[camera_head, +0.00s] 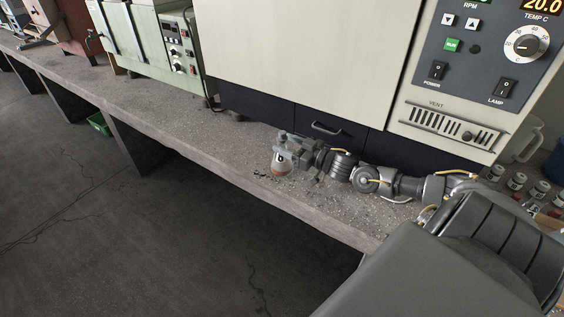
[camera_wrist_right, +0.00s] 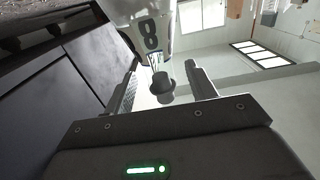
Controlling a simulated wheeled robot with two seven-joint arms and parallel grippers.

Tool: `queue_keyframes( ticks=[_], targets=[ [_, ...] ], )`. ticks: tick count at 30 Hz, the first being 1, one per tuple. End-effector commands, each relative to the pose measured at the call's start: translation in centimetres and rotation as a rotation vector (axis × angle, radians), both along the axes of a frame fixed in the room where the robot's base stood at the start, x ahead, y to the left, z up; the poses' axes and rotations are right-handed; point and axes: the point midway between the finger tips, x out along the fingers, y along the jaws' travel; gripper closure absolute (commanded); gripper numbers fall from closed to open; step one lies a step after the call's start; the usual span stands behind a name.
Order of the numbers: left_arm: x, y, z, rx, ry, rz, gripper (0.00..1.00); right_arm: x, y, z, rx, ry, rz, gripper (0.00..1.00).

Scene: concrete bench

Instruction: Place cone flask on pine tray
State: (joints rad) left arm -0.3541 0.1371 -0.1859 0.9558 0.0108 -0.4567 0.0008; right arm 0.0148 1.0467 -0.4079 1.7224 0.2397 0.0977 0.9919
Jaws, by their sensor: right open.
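The cone flask (camera_head: 279,167) is a small pale vessel with a brownish base and a dark mark, on the concrete bench. My right gripper (camera_head: 288,145) is at the flask's upper part. In the right wrist view the right gripper (camera_wrist_right: 163,86) is open, with one finger on each side of the flask's narrow neck and gaps on both sides. The pine tray cannot be made out in either view. My left gripper is not in view.
A large cream cabinet (camera_head: 310,45) with a dark drawer base stands behind the flask. A green instrument (camera_head: 150,45) stands farther left. Several small jars (camera_head: 517,181) and a clear jug (camera_head: 528,140) are at the right. The bench (camera_head: 180,135) left of the flask is clear.

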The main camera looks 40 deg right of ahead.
Motion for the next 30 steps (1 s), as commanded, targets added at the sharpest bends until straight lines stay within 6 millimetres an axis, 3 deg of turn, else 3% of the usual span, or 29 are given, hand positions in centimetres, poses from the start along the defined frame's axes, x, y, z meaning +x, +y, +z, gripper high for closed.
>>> queue_keyframes(
  ticks=[6,14,27,30],
  targets=[
    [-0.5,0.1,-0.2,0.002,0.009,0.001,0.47,1.9,0.6,0.1,0.002,-0.002,0.000,0.44],
    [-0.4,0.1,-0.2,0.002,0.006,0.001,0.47,2.0,0.6,0.0,0.000,0.000,0.000,0.44],
    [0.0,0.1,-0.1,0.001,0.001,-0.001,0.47,2.0,0.6,0.0,0.000,0.000,0.000,1.00],
    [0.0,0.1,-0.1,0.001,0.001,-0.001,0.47,2.0,0.6,0.0,0.000,0.000,0.000,1.00]
  ],
)
